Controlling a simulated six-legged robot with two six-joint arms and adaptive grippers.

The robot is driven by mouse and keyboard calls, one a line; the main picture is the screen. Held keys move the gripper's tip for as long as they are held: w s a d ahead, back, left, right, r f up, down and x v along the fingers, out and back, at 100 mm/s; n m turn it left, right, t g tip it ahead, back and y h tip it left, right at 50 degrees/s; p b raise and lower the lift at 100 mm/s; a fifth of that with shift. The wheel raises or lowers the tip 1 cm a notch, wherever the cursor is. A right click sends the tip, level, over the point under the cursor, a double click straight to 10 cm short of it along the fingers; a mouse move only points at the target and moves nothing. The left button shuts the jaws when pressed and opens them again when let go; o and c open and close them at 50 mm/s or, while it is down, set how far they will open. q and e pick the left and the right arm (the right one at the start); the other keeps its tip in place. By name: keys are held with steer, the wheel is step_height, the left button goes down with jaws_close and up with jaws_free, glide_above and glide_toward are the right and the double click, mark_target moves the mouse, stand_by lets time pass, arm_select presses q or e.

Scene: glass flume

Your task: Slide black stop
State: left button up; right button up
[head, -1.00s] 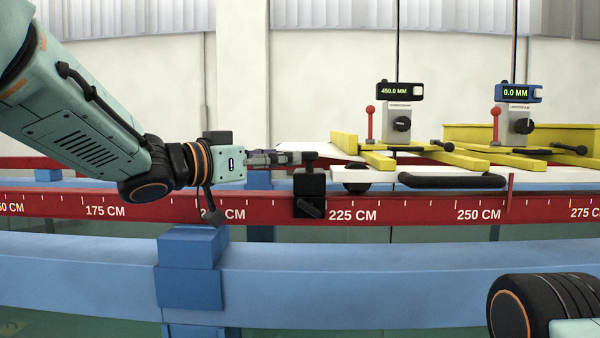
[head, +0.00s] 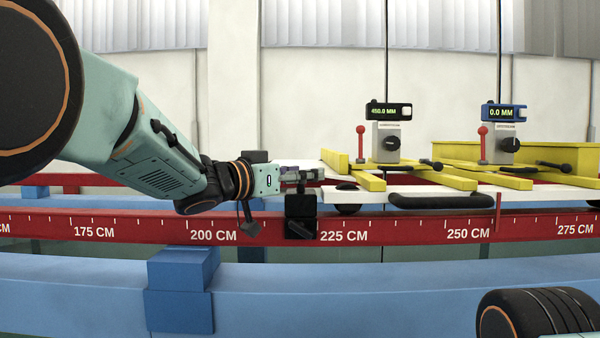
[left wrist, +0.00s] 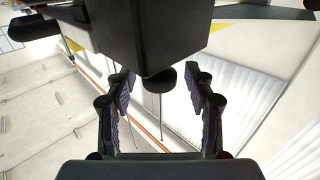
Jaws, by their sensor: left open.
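The black stop (head: 300,216) sits on the red graduated rail (head: 400,228), a little left of the 225 CM mark. My left gripper (head: 312,176) reaches in from the left, level with the top of the stop. In the left wrist view its two padded fingers (left wrist: 162,105) are spread apart. The stop's dark body (left wrist: 155,35) fills the top middle of that view. A rounded black knob (left wrist: 160,79) hangs below it, between the fingers with gaps on both sides. My right gripper is out of view.
Just right of the stop, a white carriage (head: 455,196) with a black handle (head: 448,202) carries yellow bars (head: 440,178) and two gauges reading 450.0 MM (head: 388,112) and 0.0 MM (head: 504,113). A blue beam (head: 380,290) runs along the front.

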arm_select(q)
steer(key=shift+s, duration=0.1)
steer(key=shift+c, duration=0.6)
steer(key=shift+w+d, duration=0.15)
steer(key=shift+w, duration=0.05)
steer(key=c, duration=0.5)
jaws_close()
